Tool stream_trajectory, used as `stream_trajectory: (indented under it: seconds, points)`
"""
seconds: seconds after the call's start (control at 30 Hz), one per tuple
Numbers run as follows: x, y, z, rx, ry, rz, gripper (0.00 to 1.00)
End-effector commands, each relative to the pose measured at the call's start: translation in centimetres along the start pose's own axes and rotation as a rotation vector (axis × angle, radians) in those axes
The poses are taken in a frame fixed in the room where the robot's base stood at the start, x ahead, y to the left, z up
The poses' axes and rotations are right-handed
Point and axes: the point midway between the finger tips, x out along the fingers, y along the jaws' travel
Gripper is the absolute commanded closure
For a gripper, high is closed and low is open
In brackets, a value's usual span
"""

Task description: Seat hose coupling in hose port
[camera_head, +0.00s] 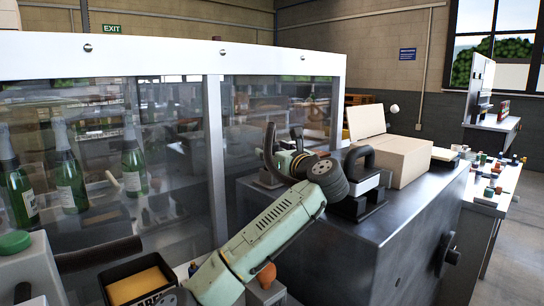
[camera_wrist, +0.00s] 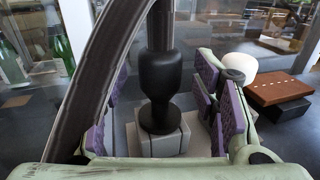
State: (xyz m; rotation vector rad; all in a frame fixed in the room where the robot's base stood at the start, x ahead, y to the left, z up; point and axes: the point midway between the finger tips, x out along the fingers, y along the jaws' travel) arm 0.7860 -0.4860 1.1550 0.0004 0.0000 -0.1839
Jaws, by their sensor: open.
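A black hose coupling (camera_wrist: 160,75) with a wide foot stands upright on a small grey block (camera_wrist: 158,143) in the wrist view. Whether this block is the hose port, and how deep the coupling sits, I cannot tell. A thick black hose (camera_wrist: 98,75) arches across the left of that view; its upper part leaves the picture. My gripper (camera_wrist: 160,115) is open, with purple-padded fingers on the left and right of the coupling, apparently apart from it. In the head view my gripper (camera_head: 290,160) is by the clear panel, and the curved hose (camera_head: 268,150) shows beside it.
A clear-panelled guard with a white frame (camera_head: 213,150) stands close behind my arm, with green bottles (camera_head: 67,170) behind it. A black handle-shaped part (camera_head: 360,160) and a pale box (camera_head: 400,160) stand on the dark cabinet (camera_head: 400,225). A brown perforated block (camera_wrist: 278,88) lies right of my fingers.

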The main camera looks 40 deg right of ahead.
Motion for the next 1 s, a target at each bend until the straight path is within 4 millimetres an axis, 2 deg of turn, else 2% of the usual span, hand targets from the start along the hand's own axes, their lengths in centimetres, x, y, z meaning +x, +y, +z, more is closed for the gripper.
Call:
stream_trajectory:
  seconds: [0.07, 0.83, 1.0]
  points:
    - [-0.02, 0.01, -0.02, 0.0, 0.0, 0.0, 0.47]
    - [-0.04, 0.02, 0.0, 0.0, 0.0, 0.001, 0.99]
    - [-0.05, 0.02, 0.06, -0.001, -0.001, 0.001, 1.0]
